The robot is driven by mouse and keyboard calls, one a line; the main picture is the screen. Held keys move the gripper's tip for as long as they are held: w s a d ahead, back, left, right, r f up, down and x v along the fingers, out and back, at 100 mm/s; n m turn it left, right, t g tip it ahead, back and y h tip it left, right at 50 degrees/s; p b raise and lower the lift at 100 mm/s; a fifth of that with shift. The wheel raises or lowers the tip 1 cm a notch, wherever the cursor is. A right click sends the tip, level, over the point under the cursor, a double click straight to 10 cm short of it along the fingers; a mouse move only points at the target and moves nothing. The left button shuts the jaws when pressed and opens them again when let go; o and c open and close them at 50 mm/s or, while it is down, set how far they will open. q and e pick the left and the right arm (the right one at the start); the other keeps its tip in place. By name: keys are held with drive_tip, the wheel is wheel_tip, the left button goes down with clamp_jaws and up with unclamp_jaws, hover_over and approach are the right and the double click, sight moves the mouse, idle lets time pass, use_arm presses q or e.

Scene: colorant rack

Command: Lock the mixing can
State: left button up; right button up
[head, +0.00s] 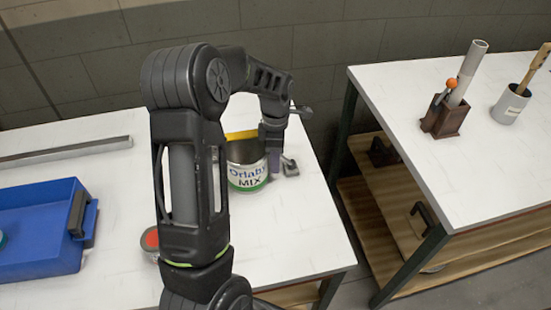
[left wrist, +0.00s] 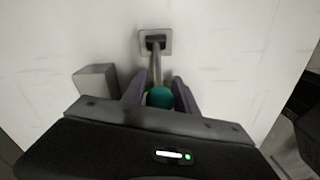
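The mixing can (head: 247,175), grey metal with an "Orlah's MIX" label, stands upright on the near white table in the head view. Just right of it is a small grey base plate (head: 290,167). In the left wrist view the plate (left wrist: 155,42) carries a thin lever rod (left wrist: 157,68) ending in a teal ball knob (left wrist: 160,97). My left gripper (left wrist: 160,82) points down with a finger on each side of the knob; whether they press on it cannot be told. In the head view its fingers (head: 275,162) are beside the can. My right gripper is out of view.
A blue bin (head: 40,225) with a black handle stands at the left, and a grey bar (head: 65,150) lies behind it. A red-topped container (head: 151,240) is partly behind my arm. A second table (head: 450,95) at the right holds a brown stand (head: 447,120) and a grey cup (head: 510,104).

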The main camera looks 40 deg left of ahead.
use_arm(q)
clamp_jaws()
idle(1.0)
